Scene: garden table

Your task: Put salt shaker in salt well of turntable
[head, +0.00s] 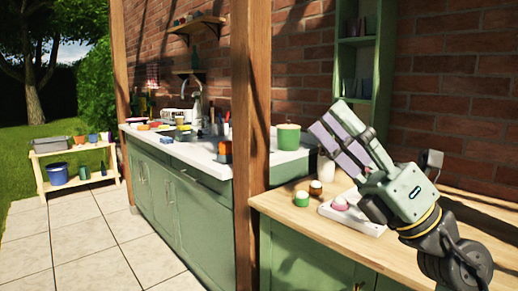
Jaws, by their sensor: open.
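My gripper (327,118) is raised over the wooden counter at the right, open and empty, its fingers pointing up and left. I cannot tell which object is the salt shaker. Below and left of the gripper stand a small green, pale-topped container (302,200) and a dark one with a pale top (315,188). A white container (327,168) stands behind them, partly hidden by my gripper. A pale flat tray (362,222) holds a small pink and white item (340,203); my gripper covers part of it. I cannot make out a turntable or salt well.
A wooden post (252,110) stands between the wooden counter (283,210) and the white sink counter (215,160). A green pot (288,137) sits near the post. The sink counter is cluttered. A green shelf (362,60) and a brick wall (450,90) rise behind.

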